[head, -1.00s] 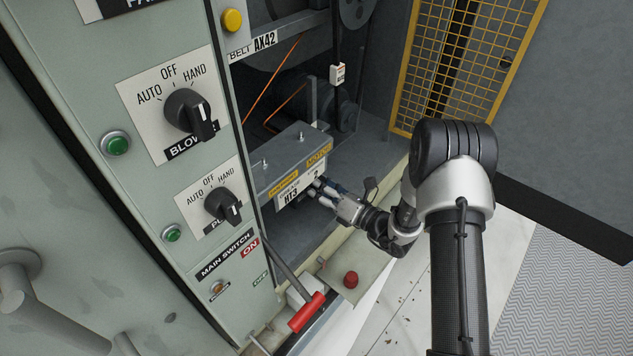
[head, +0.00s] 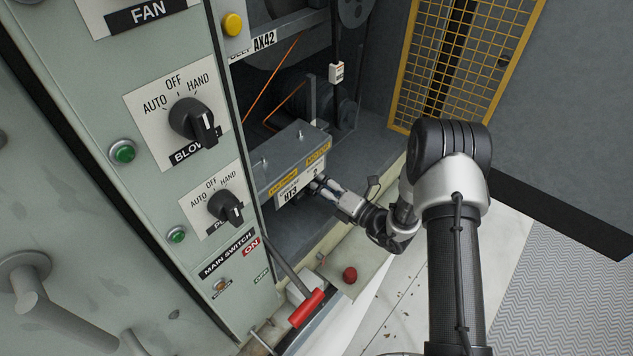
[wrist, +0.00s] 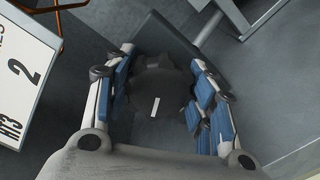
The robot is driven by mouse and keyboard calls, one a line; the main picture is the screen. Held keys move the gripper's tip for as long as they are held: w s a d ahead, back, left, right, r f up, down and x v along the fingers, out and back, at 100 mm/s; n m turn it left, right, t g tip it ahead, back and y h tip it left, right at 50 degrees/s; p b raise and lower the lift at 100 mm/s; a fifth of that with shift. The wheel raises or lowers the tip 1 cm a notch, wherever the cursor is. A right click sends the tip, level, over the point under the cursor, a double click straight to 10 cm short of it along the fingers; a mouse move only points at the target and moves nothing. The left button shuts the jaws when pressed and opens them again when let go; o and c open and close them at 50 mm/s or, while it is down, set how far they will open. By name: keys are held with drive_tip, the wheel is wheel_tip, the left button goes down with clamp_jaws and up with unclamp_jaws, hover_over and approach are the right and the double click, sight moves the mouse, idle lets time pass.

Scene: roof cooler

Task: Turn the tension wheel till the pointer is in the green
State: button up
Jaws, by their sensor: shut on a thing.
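The tension wheel (wrist: 158,82) is a dark, lobed knob with a short white mark on its face, seen in the wrist view. My gripper (wrist: 163,98) has its blue-padded fingers on both sides of the wheel and is shut on it. In the head view my gripper (head: 319,187) reaches in low at the front of the grey motor housing, beside the white HT3 2 plate (head: 288,190), and mostly hides the wheel. I cannot make out a pointer or a green zone in either view.
A control panel (head: 150,150) with black selector knobs stands at the left. A red-handled lever (head: 307,309) and a red button (head: 349,274) are in front of the bay. A yellow mesh guard (head: 415,75) stands at the back right. Open floor lies at the right.

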drive_tip(key=o, duration=1)
drive_tip(key=shift+o, duration=0.2)
drive_tip(key=v, duration=1.2)
